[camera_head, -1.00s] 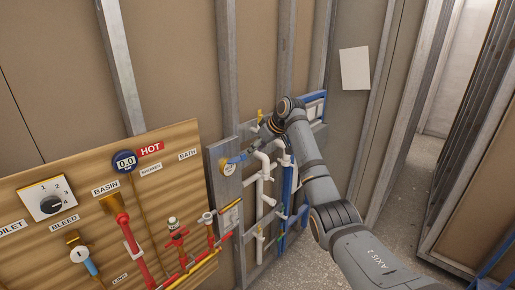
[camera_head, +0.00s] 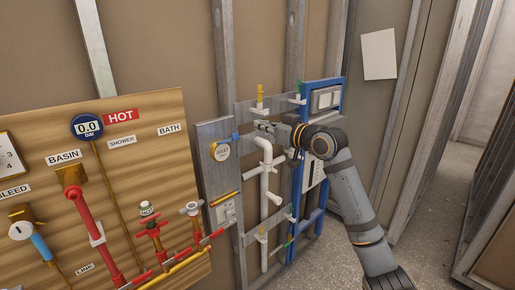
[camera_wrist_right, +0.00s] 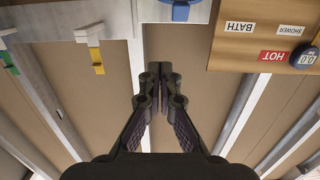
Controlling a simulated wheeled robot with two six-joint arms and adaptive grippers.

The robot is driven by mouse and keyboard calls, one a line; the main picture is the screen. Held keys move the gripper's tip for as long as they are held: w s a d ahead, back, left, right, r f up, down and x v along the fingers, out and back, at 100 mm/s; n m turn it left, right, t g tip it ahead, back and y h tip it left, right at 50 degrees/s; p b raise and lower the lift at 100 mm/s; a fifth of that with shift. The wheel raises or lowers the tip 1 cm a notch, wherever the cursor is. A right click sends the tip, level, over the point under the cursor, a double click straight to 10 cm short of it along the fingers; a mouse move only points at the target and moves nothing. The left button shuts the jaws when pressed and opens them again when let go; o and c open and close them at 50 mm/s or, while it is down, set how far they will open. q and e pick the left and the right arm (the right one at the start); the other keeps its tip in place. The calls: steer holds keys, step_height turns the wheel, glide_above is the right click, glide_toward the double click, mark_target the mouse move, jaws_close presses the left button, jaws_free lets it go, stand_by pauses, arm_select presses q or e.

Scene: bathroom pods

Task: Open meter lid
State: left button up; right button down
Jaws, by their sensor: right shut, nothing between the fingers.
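The round water meter (camera_head: 221,150), with a pale face and yellowish rim, is on a grey board on the wall. A blue part (camera_head: 236,137) sits at its upper right; I cannot tell how the lid stands. My right gripper (camera_head: 259,126) is shut and empty, pointing left, to the right of and slightly above the meter in the head view. In the right wrist view the shut fingers (camera_wrist_right: 153,72) point up the picture, towards a blue round part (camera_wrist_right: 180,10) cut by the top edge. My left gripper is not in view.
White pipes (camera_head: 265,180) and a blue frame (camera_head: 297,190) stand below and beside my right gripper. A yellow-handled valve (camera_head: 260,95) is just above it. A wooden panel (camera_head: 150,160) with red pipes and valves is at left. Concrete floor shows at right.

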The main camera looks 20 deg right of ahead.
steer(key=w+a+p, duration=0.1)
steer(key=w, duration=0.1)
steer(key=w+a+r+p, duration=0.1)
steer(key=w+a+p, duration=0.1)
steer(key=w, duration=0.1)
steer(key=w+a+p, duration=0.2)
steer(key=shift+w+a+r, duration=0.15)
steer(key=shift+w+a, duration=0.1)
steer(key=shift+w, duration=0.15)
steer(key=shift+w+a+f+p, duration=0.25)
steer(key=shift+w+f+p, duration=0.1)
steer(key=shift+f+p, duration=0.15)
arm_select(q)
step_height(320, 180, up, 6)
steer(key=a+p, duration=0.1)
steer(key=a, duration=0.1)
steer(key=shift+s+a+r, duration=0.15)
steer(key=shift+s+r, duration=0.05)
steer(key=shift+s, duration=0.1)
arm_select(e)
steer(key=f, duration=0.1)
steer(key=s+f, duration=0.1)
steer(key=f, duration=0.1)
steer(key=shift+s+d+f, duration=0.15)
steer(key=shift+s+d, duration=0.1)
steer(key=shift+d, duration=0.05)
steer(key=shift+a, duration=0.1)
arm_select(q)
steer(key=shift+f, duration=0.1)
